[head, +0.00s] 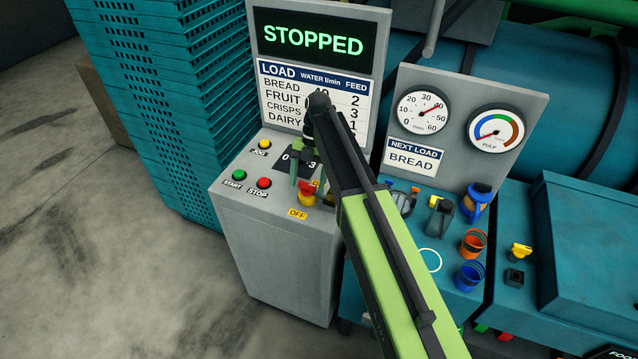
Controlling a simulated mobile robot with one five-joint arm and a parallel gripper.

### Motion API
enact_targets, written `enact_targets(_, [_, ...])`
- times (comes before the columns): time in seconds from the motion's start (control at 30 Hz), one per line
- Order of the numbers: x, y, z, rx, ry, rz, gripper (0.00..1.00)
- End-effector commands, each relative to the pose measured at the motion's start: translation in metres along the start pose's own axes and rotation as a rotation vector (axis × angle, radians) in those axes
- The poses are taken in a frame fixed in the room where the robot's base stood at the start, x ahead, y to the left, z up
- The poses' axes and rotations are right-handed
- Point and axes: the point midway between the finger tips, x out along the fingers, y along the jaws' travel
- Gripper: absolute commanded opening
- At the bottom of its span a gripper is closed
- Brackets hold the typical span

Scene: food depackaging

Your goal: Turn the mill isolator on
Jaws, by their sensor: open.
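The isolator (307,198) is a red and yellow control on the sloped top of the grey control console (275,245). A yellow label (298,214) just in front of it reads OFF. My gripper (301,178) is open, with its green fingers pointing down over the console close to the isolator. I cannot tell whether the fingers touch it. My arm and gripper hide part of the panel behind and right of the isolator. The display (313,40) above reads STOPPED in green letters.
A green START button (239,174), a red STOP button (264,183) and a yellow button (264,144) sit left of the isolator. Stacked teal crates (150,90) stand left of the console. Gauges (422,109) and a blue bench with cups (470,273) are at right.

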Motion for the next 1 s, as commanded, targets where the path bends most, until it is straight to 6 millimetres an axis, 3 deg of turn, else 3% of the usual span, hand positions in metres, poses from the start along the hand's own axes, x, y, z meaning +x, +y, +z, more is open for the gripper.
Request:
enact_targets(0.27, [-0.032, -0.001, -0.002, 0.003, -0.001, 0.001, 0.75])
enact_targets(0.8, [-0.158, 0.001, -0.006, -0.001, 0.0, -0.001, 0.75])
enact_targets(1.0, [-0.174, 0.001, -0.005, -0.002, 0.001, -0.002, 0.75])
